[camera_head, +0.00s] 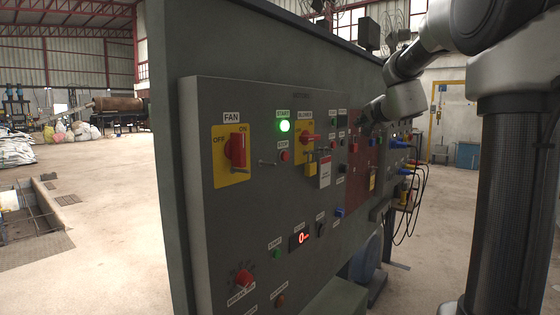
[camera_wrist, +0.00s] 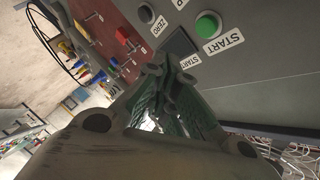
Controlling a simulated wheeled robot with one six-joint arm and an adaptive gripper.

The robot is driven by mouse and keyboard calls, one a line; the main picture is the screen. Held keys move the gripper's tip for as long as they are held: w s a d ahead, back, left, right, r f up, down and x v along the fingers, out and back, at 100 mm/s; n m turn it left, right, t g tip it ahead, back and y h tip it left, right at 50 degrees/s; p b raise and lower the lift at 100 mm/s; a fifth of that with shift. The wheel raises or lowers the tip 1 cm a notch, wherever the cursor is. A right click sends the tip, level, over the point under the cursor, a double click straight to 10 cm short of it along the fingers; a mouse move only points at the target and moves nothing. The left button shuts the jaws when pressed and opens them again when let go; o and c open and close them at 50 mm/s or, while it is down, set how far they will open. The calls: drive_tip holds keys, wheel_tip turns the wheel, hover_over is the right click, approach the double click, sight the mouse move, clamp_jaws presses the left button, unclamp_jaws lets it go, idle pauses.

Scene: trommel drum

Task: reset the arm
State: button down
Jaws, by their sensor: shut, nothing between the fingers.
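My arm reaches in from the upper right in the head view, and my gripper (camera_head: 371,110) is at the far half of the grey control panel (camera_head: 225,265), close to its face. In the wrist view my gripper (camera_wrist: 170,82) has its fingers together with nothing between them. The fingertips lie just below a dark square (camera_wrist: 181,43) and near a green START button (camera_wrist: 207,25). I cannot tell whether they touch the panel. Part of the panel's face is hidden behind my gripper and arm.
The panel carries a red FAN switch (camera_head: 236,150), a lit green START button (camera_head: 284,126) and a red-lit display (camera_head: 299,240). Cables (camera_head: 416,190) hang at its far end. Exposed wiring (camera_wrist: 298,155) shows at the lower right of the wrist view. Open floor (camera_head: 110,210) lies left.

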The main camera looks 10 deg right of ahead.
drive_tip(key=s+a+f+n+g+y, duration=0.2)
drive_tip(key=s+a+f+n+g, duration=0.15)
drive_tip(key=s+f, duration=0.35)
drive_tip(key=s+a+f+n+g+y, duration=0.2)
drive_tip(key=s+a+f+g, duration=0.15)
drive_tip(key=s+f, duration=0.4)
drive_tip(key=s+a+f+n+g, duration=0.1)
drive_tip(key=s+f+n, duration=0.1)
drive_tip(key=s, duration=0.6)
drive_tip(key=s+a+f+n+g+h, duration=0.1)
drive_tip(key=s+a+f+n, duration=0.1)
drive_tip(key=s, duration=0.6)
drive_tip(key=s+a+f+n+g+h, duration=0.1)
drive_tip(key=s+f+n+g, duration=0.1)
drive_tip(key=s, duration=0.6)
drive_tip(key=shift+s+a+f+n, duration=0.25)
drive_tip(key=shift+f+n, duration=0.2)
drive_tip(key=shift+n, duration=0.2)
